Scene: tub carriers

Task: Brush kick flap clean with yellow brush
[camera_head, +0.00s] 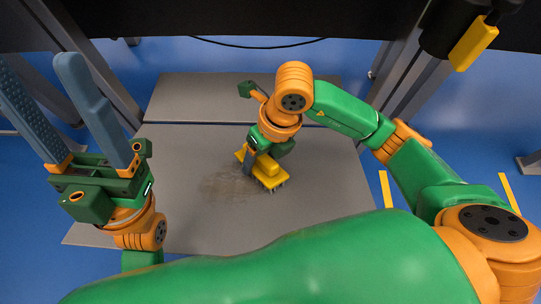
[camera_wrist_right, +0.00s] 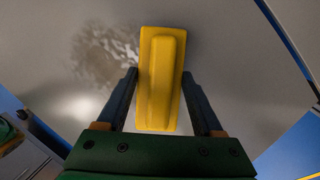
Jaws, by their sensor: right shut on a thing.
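The kick flap looks to be the large flat grey panel (camera_head: 300,220) low in front of me. A brown dirt smudge (camera_head: 222,185) lies near its middle, and the wrist view shows it as a patchy stain (camera_wrist_right: 105,55) left of the brush. The yellow brush (camera_head: 270,172) is bristles down at the smudge's right side; I cannot tell if the bristles touch. My right gripper (camera_head: 258,160) is shut on the brush, its fingers either side of the raised handle (camera_wrist_right: 160,80). My left gripper (camera_head: 36,64) is open and empty, fingers pointing up, left of the panel.
A thin seam (camera_head: 240,124) crosses the grey surface behind the smudge. Dark metal posts (camera_head: 408,75) stand on both sides under a black overhead edge. A yellow block (camera_head: 473,43) hangs at upper right. The surrounding floor is blue with yellow strips (camera_head: 386,188).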

